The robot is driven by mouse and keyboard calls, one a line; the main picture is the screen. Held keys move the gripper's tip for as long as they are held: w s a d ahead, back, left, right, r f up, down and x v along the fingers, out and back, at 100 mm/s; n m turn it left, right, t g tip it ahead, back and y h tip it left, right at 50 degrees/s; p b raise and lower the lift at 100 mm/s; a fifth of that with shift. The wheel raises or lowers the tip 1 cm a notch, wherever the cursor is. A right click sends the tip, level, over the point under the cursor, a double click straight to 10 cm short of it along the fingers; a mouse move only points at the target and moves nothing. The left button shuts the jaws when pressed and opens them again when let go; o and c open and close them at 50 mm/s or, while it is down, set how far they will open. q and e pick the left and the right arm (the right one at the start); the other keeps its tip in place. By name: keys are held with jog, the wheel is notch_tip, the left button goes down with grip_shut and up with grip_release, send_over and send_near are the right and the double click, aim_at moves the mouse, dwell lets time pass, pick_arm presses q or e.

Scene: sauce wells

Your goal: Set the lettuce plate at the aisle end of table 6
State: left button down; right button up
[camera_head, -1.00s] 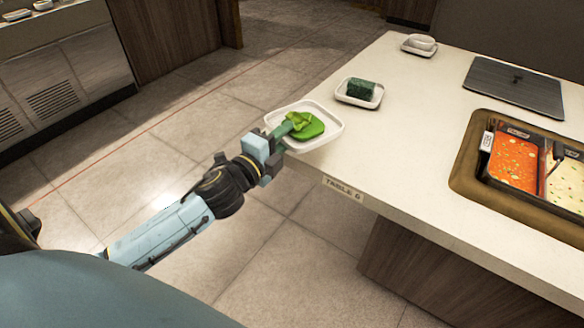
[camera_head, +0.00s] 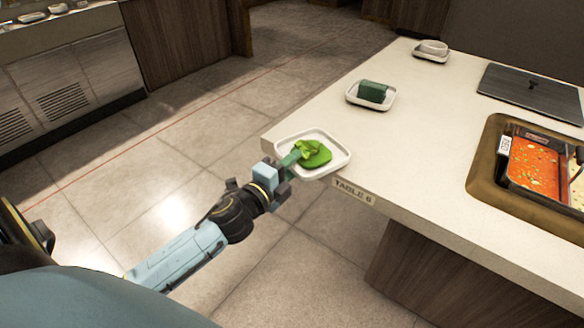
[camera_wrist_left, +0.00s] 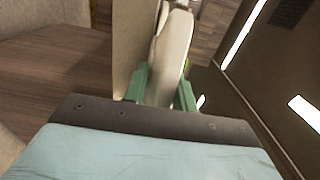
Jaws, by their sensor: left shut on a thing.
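The lettuce plate (camera_head: 338,146) is a white square plate with green lettuce (camera_head: 314,155) on it. It is at the near left corner of table 6 (camera_head: 420,150), over the table's end, and looks roughly level. Whether it touches the top I cannot tell. My left gripper (camera_head: 284,168) is shut on the plate's near left rim. In the left wrist view the green fingers (camera_wrist_left: 160,88) close on the white plate (camera_wrist_left: 174,45), seen edge-on beside the pale table edge (camera_wrist_left: 131,45). My right gripper is in neither view.
A label reading TABLE 6 (camera_head: 353,192) is on the table's edge. Behind the plate stand a small dish with a dark green block (camera_head: 372,92) and a white bowl on a dish (camera_head: 433,47).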

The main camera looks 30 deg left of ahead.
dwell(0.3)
pick_arm(q)
jog(key=c, duration=1.1)
grip_release()
jog(key=shift+f, duration=0.1)
